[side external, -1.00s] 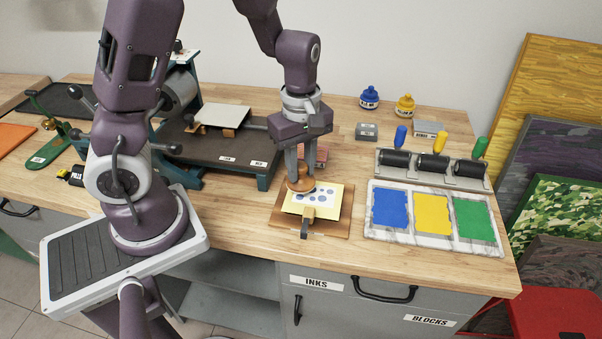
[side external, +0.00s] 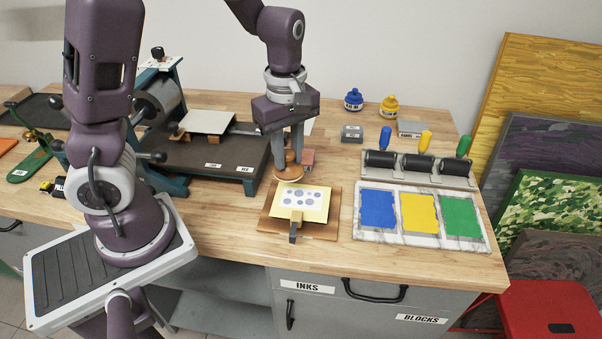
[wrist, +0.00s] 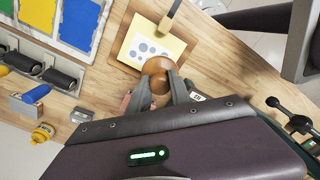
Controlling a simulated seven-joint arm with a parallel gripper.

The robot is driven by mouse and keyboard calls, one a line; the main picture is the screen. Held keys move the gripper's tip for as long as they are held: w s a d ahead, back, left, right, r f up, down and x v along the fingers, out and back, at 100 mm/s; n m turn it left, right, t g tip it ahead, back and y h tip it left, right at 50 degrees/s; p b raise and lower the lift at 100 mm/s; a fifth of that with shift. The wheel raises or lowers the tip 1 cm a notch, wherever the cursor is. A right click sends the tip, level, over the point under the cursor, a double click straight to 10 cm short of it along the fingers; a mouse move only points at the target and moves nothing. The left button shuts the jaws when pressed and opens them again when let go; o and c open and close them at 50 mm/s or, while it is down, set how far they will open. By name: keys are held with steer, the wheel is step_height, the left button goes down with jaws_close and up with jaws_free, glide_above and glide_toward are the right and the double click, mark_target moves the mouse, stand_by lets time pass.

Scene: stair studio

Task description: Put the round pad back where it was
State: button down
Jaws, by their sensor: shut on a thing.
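The round pad (side external: 289,174) is a brown wooden disc with a knob on top; it also shows in the wrist view (wrist: 156,67). My gripper (side external: 289,156) points down and is shut on the knob. The pad is at the back edge of a cream card (side external: 312,212) printed with blue dots; I cannot tell whether it touches anything below. The card lies on a brown wooden board (side external: 264,222), under a clip at its front edge. In the wrist view my gripper's fingers (wrist: 164,88) close around the pad's knob, which they partly hide.
A reddish block (side external: 308,157) stands close behind my gripper, partly hidden. The press bed (side external: 215,172) is to the left. An ink tray (side external: 398,239) and rollers (side external: 420,164) are to the right. A small grey block (side external: 352,133) and ink bottles (side external: 354,99) stand behind.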

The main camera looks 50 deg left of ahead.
steer(key=w+a, duration=1.5)
steer(key=w, duration=0.5)
steer(key=f, duration=1)
steer(key=shift+w+a, duration=0.2)
steer(key=shift+a, duration=0.1)
steer(key=shift+f, duration=0.15)
steer(key=shift+f, duration=0.1)
steer(key=c, duration=1.2)
jaws_free()
